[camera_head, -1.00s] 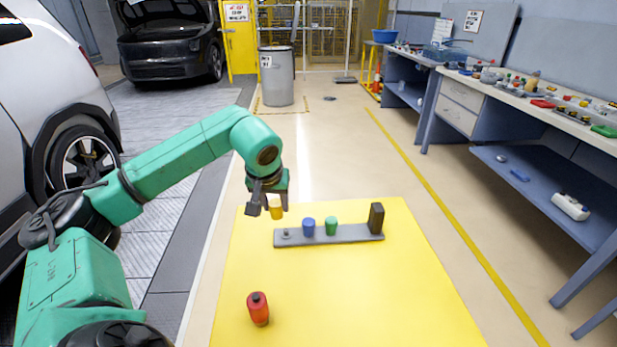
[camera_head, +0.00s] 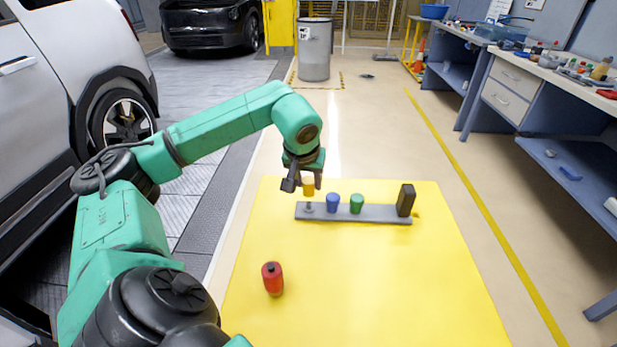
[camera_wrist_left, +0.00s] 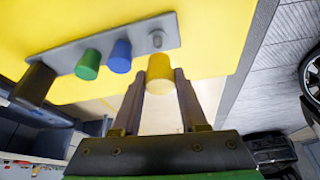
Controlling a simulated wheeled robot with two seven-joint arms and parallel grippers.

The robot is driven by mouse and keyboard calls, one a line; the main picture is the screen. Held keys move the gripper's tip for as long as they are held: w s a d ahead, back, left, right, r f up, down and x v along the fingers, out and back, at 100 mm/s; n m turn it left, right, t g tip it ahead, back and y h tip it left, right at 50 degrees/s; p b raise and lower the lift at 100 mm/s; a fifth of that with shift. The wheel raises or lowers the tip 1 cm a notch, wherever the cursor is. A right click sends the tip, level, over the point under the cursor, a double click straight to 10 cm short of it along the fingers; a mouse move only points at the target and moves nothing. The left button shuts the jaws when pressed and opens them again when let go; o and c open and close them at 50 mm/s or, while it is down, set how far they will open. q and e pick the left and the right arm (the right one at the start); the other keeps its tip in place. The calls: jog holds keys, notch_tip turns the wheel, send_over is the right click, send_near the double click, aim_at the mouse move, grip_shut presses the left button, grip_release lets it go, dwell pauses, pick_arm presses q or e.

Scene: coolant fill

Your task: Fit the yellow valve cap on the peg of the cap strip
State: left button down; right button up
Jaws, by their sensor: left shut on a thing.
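The yellow valve cap (camera_head: 308,187) is held between the fingers of my left gripper (camera_head: 302,182), which is shut on it. In the head view the cap hangs just above the left end of the grey cap strip (camera_head: 375,215). The bare peg (camera_head: 309,207) stands there, just below the cap and apart from it. In the left wrist view the cap (camera_wrist_left: 161,72) sits between the fingertips, close to the peg (camera_wrist_left: 157,40). A blue cap (camera_head: 333,203) and a green cap (camera_head: 357,204) stand on the strip to the right. My right gripper is not in view.
A dark upright block (camera_head: 405,200) stands at the strip's right end. The mat's front right is clear. A workbench (camera_head: 540,90) is at the right.

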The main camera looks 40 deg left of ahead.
aim_at(308, 193)
pick_arm(q)
notch_tip(308, 193, down, 2)
jog(key=shift+b, duration=0.4)
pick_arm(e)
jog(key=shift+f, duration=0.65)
pick_arm(q)
jog(key=shift+r+p, duration=0.1)
jog(key=shift+p, duration=0.35)
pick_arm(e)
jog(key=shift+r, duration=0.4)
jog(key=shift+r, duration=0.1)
pick_arm(q)
jog(key=shift+f, duration=0.5)
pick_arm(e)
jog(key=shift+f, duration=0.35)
pick_arm(q)
jog(key=shift+f+b, duration=1)
jog(key=shift+f, duration=0.1)
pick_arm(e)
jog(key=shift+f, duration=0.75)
